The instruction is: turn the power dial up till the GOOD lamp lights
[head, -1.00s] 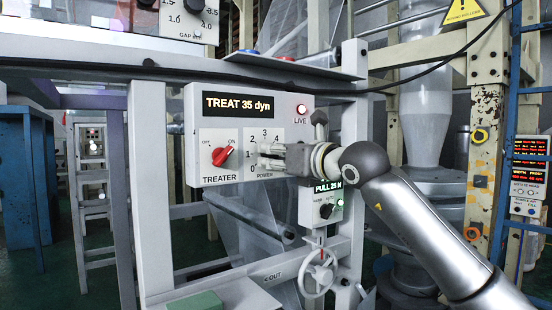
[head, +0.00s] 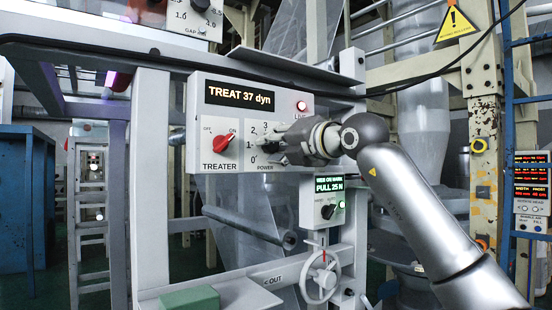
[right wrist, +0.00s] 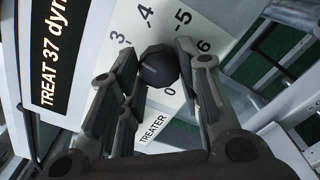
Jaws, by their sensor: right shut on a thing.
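The treater panel (head: 214,117) is white, and its display (head: 240,95) reads TREAT 37 dyn. The power dial (right wrist: 158,68) is a small black round knob, seen in the right wrist view between my right gripper's fingers. My right gripper (head: 284,146) is shut on it at the panel face and hides most of the dial and part of its scale in the head view. Where the dial points is not clear. A LIVE lamp (head: 301,106) glows red at the panel's upper right. I cannot make out a GOOD lamp. My left gripper is out of view.
The red TREATER switch (head: 219,147) beside the dial points to ON. Below the panel are a box (head: 325,206) reading PULL 25 N and a white handwheel (head: 320,277). A black cable (head: 440,70) hangs across the upper right.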

